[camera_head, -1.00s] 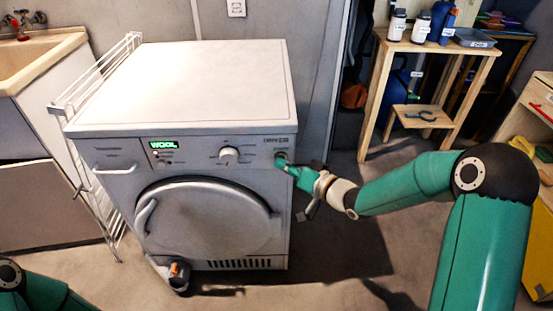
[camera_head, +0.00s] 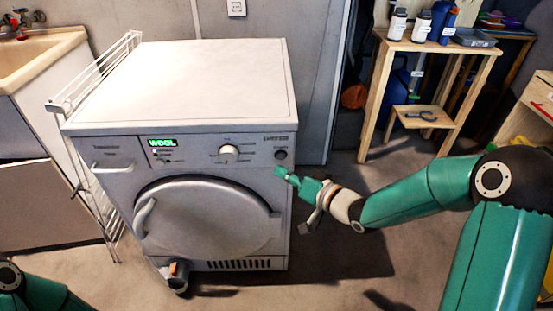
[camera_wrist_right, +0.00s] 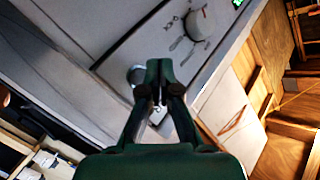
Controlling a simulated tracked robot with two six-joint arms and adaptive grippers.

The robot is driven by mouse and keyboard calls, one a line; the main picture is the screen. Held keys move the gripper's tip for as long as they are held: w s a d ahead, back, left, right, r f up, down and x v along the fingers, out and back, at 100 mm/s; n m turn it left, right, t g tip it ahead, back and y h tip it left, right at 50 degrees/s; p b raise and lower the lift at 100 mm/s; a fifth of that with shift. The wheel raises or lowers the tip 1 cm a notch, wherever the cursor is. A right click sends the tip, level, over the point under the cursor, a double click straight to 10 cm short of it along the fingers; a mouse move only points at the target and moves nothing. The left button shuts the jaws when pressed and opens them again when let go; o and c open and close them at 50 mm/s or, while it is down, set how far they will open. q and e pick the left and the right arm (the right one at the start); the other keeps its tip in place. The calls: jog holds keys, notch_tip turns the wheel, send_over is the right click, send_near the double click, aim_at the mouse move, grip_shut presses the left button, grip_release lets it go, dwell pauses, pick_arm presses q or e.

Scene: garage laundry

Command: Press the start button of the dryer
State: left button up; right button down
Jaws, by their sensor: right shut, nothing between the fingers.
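The grey dryer (camera_head: 185,240) stands in the middle of the head view, its round door shut. Its lit green display (camera_head: 162,143) reads WOOL. The round start button (camera_head: 281,155) is at the right end of the panel, right of the white dial knob (camera_head: 229,153). My right gripper (camera_head: 281,172) is shut and empty, just below the button, which is uncovered.
A white rack (camera_head: 98,75) and a sink (camera_head: 38,58) stand to the left. A wooden shelf (camera_head: 425,95) with bottles stands at the back right. Floor right of the dryer is clear.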

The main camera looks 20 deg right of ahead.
jog(key=shift+s+a+b, duration=0.2)
jog(key=shift+s, duration=0.55)
jog(key=shift+s+a+b, duration=0.2)
jog(key=shift+s, duration=0.55)
jog(key=shift+a+f, duration=0.1)
jog(key=s+a+f+m+g+h, duration=0.1)
jog(key=s+a+f+g, duration=0.15)
jog(key=f, duration=0.55)
jog(key=s+a+f+m+g, duration=0.1)
jog(key=s+f+g, duration=0.15)
jog(key=f, duration=0.45)
jog(key=s+a+f+g+h, duration=0.15)
jog(key=s+f, duration=0.25)
jog(key=f, duration=0.4)
jog(key=s+f+n+g+h, duration=0.15)
jog(key=s+f+g, duration=0.65)
jog(key=s, duration=0.8)
notch_tip(320, 180, up, 21)
jog(key=p, duration=2.2)
jog(key=shift+w+r+t+p, duration=0.15)
jog(key=shift+w+t+p, duration=0.2)
